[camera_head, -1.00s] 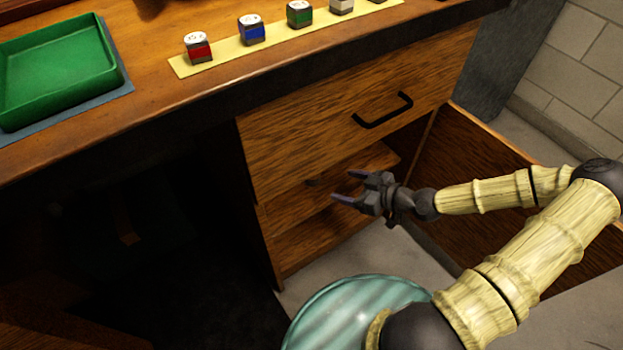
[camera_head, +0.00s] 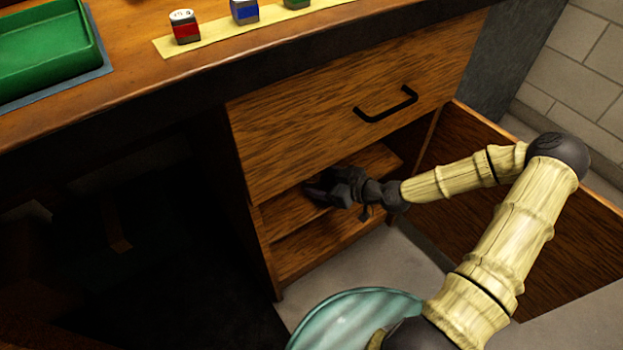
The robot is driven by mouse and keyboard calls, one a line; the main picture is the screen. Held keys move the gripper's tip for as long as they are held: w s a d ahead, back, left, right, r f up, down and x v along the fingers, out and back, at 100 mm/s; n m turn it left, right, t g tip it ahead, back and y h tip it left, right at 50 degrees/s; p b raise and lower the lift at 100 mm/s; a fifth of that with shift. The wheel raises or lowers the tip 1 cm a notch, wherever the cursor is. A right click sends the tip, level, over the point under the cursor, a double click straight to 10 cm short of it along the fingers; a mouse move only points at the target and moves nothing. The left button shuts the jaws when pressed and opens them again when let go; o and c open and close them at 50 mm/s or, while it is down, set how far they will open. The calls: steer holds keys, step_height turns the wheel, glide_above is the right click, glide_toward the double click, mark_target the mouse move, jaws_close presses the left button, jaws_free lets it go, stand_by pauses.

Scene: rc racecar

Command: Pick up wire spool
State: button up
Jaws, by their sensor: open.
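My gripper (camera_head: 322,192) is open and reaches into the open lower part of the wooden cabinet, over its middle shelf (camera_head: 292,212). The jaws are dark against the shadow, and I cannot tell what is between them. I cannot make out a wire spool clearly; a small dark thing seen on the shelf earlier is now hidden at or behind the gripper.
A closed drawer with a black handle (camera_head: 386,105) is just above my gripper. The open cabinet door (camera_head: 500,190) stands at the right. On the worktop are a green tray (camera_head: 40,60) and small red, blue and green labelled containers on a yellow strip (camera_head: 205,42).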

mark_target(314, 178)
steer(key=b+x, duration=0.3)
steer(key=x, duration=0.1)
steer(key=shift+w+f, duration=0.1)
steer(key=shift+w, duration=0.05)
steer(key=shift+w+a, duration=0.2)
steer(key=shift+w, duration=0.05)
steer(key=shift+s, duration=0.1)
steer(key=shift+c, duration=0.2)
steer(key=c, duration=1.1)
